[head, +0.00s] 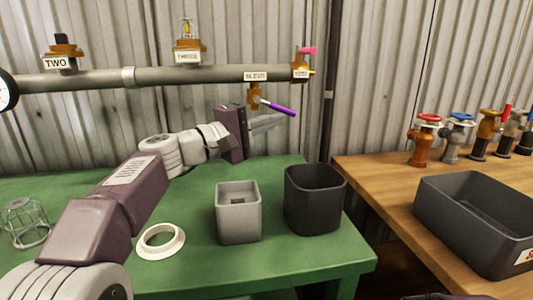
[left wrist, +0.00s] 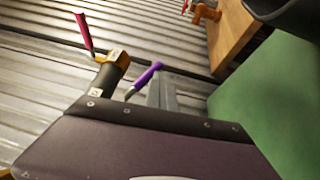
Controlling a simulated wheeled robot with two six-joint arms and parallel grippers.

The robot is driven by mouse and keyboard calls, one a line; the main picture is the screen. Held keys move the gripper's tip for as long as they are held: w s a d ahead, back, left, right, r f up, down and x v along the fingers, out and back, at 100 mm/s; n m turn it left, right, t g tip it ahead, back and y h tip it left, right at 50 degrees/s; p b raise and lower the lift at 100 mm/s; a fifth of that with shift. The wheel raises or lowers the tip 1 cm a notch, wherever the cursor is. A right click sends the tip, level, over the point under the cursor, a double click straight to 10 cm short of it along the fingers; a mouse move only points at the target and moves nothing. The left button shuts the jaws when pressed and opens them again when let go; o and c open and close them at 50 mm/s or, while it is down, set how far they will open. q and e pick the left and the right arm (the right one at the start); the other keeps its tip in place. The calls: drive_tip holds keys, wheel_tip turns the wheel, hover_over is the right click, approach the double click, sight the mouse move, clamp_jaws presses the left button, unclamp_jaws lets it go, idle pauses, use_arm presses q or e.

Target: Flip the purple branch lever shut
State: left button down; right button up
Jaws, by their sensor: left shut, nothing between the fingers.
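The purple branch lever (head: 279,107) sticks out to the right and slightly down from a small brass valve (head: 255,97) under the grey pipe. In the left wrist view the purple lever (left wrist: 145,80) shows just beyond the gripper body. My left gripper (head: 282,120) is shut and empty, its fingers pointing right, just below the lever in the head view. In the left wrist view the shut fingers (left wrist: 163,92) lie right beside the lever; I cannot tell whether they touch it. My right gripper does not show.
The grey pipe (head: 150,76) runs along the corrugated wall, with a pink-handled valve (head: 301,66) at its end. A grey bin (head: 238,212), a dark bin (head: 314,200) and a white ring (head: 161,242) are on the green table (head: 200,272). Several valves and a dark crate (head: 480,218) stand on the wooden bench.

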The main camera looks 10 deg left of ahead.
use_arm(q)
drive_tip(key=shift+w+d+r+n+t+h+b, duration=0.2)
drive_tip(key=shift+d+r+n+t+h+b, duration=0.4)
drive_tip(key=shift+b, duration=0.8)
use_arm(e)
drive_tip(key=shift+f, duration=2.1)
use_arm(q)
drive_tip(key=shift+d+r, duration=0.1)
drive_tip(key=shift+r, duration=0.15)
drive_tip(key=v, duration=0.9)
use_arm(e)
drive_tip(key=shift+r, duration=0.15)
use_arm(q)
drive_tip(key=shift+r, duration=0.1)
